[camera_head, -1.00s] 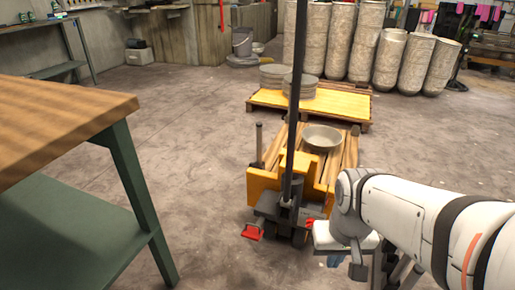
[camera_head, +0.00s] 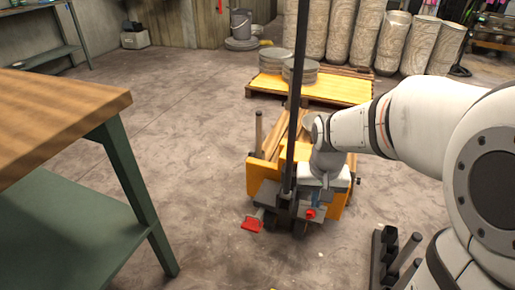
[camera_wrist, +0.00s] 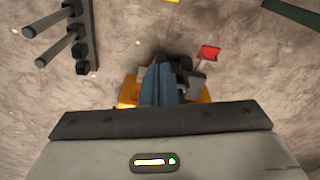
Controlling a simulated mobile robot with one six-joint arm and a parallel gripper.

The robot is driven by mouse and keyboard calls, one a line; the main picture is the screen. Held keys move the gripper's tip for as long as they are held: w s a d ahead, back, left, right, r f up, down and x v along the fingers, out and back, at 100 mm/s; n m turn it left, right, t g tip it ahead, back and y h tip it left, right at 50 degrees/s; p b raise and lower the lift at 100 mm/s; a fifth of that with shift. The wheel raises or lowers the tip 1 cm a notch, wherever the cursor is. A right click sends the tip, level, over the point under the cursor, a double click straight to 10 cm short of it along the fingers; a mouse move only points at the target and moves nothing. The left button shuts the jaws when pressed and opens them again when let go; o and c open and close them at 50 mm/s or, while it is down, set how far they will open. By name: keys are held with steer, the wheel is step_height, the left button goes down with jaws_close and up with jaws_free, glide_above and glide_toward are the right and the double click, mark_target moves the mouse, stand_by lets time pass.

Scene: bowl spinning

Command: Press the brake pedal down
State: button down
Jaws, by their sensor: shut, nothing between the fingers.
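An orange cart (camera_head: 337,203) stands on the concrete floor with a tall dark upright bar (camera_head: 295,95). Two red pedals show at its near end: a left one (camera_head: 252,224) and a right one (camera_head: 310,213). I cannot tell which is the brake. My gripper (camera_head: 314,203) is shut and empty, pointing down over the cart's near end, close to the right pedal. I cannot tell whether it touches. In the wrist view, the gripper's blue fingers (camera_wrist: 160,85) are together and hide the right pedal. The left pedal (camera_wrist: 209,53) shows clear of them.
A wooden-topped workbench (camera_head: 60,108) with green legs stands at the left. A black rack with posts (camera_head: 385,255) is at the lower right, also in the wrist view (camera_wrist: 82,35). Behind the cart is a yellow-topped pallet (camera_head: 335,90). The floor between bench and cart is clear.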

steer(key=w+a+f+m+p, duration=0.1)
steer(key=w+a+f, duration=0.2)
steer(key=w, duration=0.4)
steer(key=w+a+f+p, duration=0.1)
steer(key=w+a+f, duration=0.2)
steer(key=w, duration=0.5)
steer(key=w+a+f+m+p, duration=0.1)
steer(key=w+a+f, duration=0.3)
steer(key=f, duration=0.3)
steer(key=w+a+f+m+p, duration=0.1)
steer(key=w+a+f+p, duration=0.1)
steer(key=w+a+f, duration=0.3)
step_height(320, 180, down, 3)
steer(key=shift+w+a+f, duration=0.1)
steer(key=shift+w+a, duration=0.2)
steer(key=shift+a, duration=0.15)
steer(key=shift+f, duration=0.1)
steer(key=b, duration=0.5)
glide_above(254, 221)
step_height(254, 221, down, 12)
steer(key=shift+w+d+f, duration=0.15)
steer(key=shift+s+f, duration=0.25)
steer(key=shift+f, duration=0.25)
